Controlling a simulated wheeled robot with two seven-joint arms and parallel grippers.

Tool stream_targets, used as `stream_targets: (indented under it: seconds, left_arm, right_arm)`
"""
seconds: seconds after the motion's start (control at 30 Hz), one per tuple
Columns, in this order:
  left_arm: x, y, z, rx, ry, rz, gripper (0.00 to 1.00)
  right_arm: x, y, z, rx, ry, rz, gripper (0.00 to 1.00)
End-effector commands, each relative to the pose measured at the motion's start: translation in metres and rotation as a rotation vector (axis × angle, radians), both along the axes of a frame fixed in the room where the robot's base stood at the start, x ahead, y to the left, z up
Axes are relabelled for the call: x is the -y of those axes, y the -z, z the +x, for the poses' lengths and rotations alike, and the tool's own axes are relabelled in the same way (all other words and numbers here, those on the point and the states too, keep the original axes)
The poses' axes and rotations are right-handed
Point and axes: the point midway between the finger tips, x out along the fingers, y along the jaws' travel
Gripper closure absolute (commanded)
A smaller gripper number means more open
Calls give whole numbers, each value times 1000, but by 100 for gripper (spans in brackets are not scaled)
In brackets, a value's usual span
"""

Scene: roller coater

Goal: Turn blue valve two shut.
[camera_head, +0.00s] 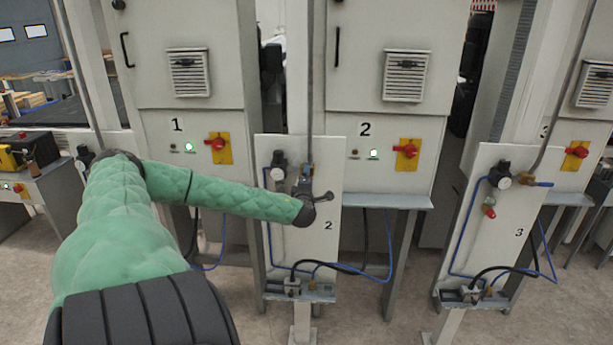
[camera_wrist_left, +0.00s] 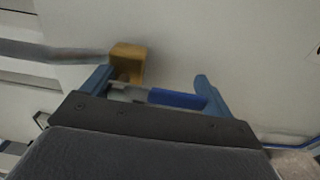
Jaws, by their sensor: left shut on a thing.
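Panel two (camera_head: 328,262) is a pale upright board marked 2. My green left arm reaches it, and my left gripper (camera_head: 308,190) is at its upper part. In the left wrist view my left gripper (camera_wrist_left: 153,82) is shut on the blue handle of valve two (camera_wrist_left: 178,98), which lies crosswise between the fingers. The brass valve body (camera_wrist_left: 127,62) shows beside the left finger, with a grey pipe running into it. In the head view my gripper hides the blue handle. My right gripper is not in view.
A black and silver regulator (camera_head: 278,172) is close left of my gripper on panel two. Blue hose and black cables hang below. Panel three (camera_head: 480,235) stands to the right with its own blue-handled valve (camera_head: 537,184). Grey cabinets with red switches stand behind.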

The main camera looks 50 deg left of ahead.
Motion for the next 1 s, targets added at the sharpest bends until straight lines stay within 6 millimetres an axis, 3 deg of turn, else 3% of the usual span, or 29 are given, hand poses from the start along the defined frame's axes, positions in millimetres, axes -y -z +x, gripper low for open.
stream_targets:
  seconds: [0.4, 0.43, 0.5, 0.77, 1.0]
  left_arm:
    - [1, 2, 0, -8, 1, 3, 55]
    - [1, 2, 0, -8, 1, 3, 8]
    - [1, 2, 0, -7, 1, 2, 0]
    - [1, 1, -1, -5, 0, 3, 0]
    - [13, 1, -11, -8, 2, 5, 0]
  right_arm:
    - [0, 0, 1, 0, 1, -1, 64]
    - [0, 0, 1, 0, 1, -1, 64]
    - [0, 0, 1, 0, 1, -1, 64]
    - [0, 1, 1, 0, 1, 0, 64]
    - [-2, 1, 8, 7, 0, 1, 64]
